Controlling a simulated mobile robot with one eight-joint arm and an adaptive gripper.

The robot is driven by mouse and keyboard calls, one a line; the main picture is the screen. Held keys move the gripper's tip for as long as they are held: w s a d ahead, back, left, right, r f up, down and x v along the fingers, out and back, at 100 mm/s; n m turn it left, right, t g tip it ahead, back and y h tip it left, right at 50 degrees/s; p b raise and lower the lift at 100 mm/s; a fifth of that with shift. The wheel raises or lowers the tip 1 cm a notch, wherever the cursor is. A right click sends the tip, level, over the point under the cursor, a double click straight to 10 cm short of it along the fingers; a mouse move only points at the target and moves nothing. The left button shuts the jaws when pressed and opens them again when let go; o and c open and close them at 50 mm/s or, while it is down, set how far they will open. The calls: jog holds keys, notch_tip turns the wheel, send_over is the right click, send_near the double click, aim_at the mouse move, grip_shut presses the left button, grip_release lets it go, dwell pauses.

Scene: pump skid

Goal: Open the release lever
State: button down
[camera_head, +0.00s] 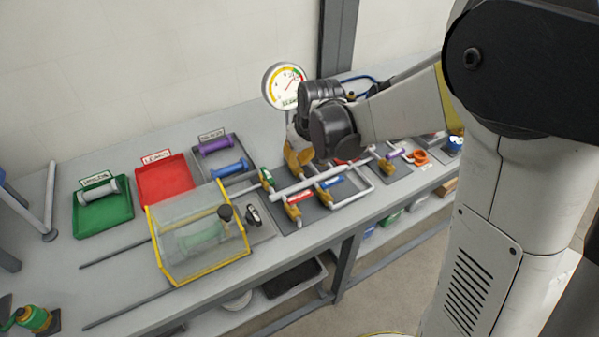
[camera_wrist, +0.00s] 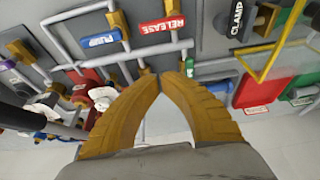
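A red piece marked RELEASE (camera_wrist: 163,25) shows near the top of the wrist view, among pale pipes on a grey panel. It appears as a small red bar (camera_head: 300,196) near the bench's front in the head view. A blue piece marked PUMP (camera_wrist: 100,39) is beside it, also in the head view (camera_head: 331,183). I cannot tell whether the red piece is the lever itself or its label. My gripper (camera_wrist: 160,75) has its orange fingertips together with nothing between them. It also shows in the head view (camera_head: 298,160), behind the pipes and apart from the red piece.
A round gauge (camera_head: 284,86) stands behind my gripper. A clear yellow-edged cover (camera_head: 207,258) is on the bench to the left, with green (camera_head: 100,218) and red (camera_head: 165,185) trays behind it. Pipes and brass fittings crowd the panel.

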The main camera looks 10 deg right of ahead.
aim_at(300, 199)
jog(key=b+x, duration=0.3)
jog(key=x, duration=0.6)
jog(key=s, duration=0.1)
jog(key=s+d, duration=0.1)
jog(key=s, duration=0.1)
jog(key=shift+b, duration=0.3)
jog(key=shift+s+d+f, duration=0.1)
jog(key=shift+s, duration=0.2)
jog(key=shift+s, duration=0.1)
